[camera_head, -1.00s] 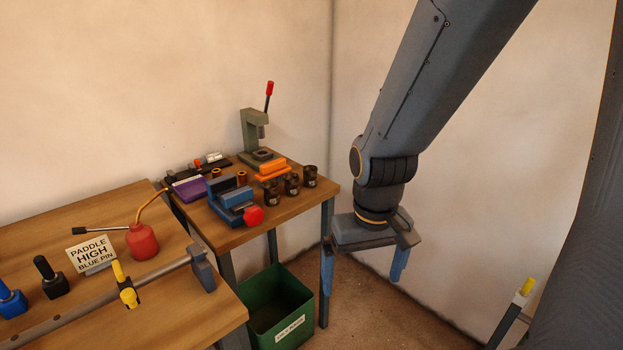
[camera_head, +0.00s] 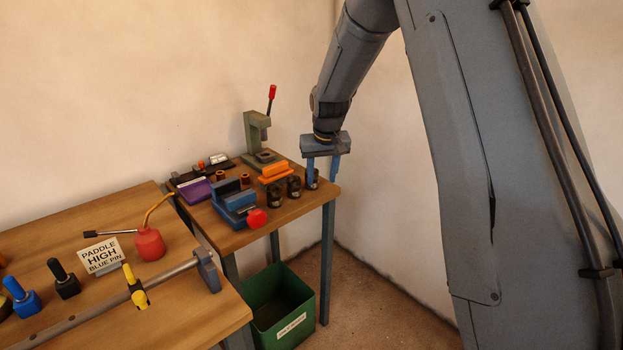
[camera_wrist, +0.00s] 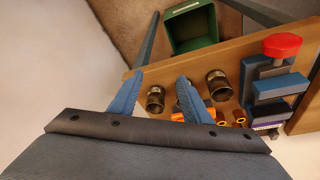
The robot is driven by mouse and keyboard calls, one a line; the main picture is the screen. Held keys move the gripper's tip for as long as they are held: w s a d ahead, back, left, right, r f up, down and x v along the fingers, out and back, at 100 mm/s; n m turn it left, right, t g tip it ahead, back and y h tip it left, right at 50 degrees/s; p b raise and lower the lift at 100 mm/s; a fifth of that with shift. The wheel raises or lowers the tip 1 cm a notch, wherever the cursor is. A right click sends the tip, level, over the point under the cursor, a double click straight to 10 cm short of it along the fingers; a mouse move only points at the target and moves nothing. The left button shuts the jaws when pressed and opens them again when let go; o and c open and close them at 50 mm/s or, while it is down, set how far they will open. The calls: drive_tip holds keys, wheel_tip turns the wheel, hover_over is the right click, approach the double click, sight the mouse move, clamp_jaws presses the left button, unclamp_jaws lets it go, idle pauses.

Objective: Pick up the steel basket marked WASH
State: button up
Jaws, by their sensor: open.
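Several small dark metal baskets stand in a row near the right edge of the far bench: a left one (camera_head: 275,195), a middle one (camera_head: 294,186) and a right one (camera_head: 313,184). They carry pale labels too small to read, so I cannot tell which says WASH. My gripper (camera_head: 322,182) is open, pointing down at the right basket, one blue finger partly covering it. In the wrist view, my gripper (camera_wrist: 160,76) has the end basket (camera_wrist: 155,99) showing between its fingers, with nothing held. Another basket (camera_wrist: 217,86) shows beyond the right finger, which hides part of the row.
A blue vise with a red knob (camera_head: 257,217), an orange block (camera_head: 275,172) and a green press (camera_head: 257,132) share the bench (camera_head: 285,213). A green bin (camera_head: 283,310) stands on the floor below. The wall is close behind the bench.

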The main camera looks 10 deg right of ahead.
drive_tip(key=w, duration=0.9)
drive_tip(key=shift+t, duration=0.5)
drive_tip(key=shift+w+p+x, duration=0.15)
drive_tip(key=shift+p+x, duration=0.85)
drive_tip(key=shift+x, duration=0.95)
drive_tip(key=shift+w+p+x, duration=0.15)
drive_tip(key=shift+p+x, duration=0.8)
drive_tip(key=shift+x, duration=1.05)
drive_tip(key=shift+a+r, duration=0.15)
drive_tip(key=shift+c, duration=0.5)
drive_tip(key=c, duration=0.7)
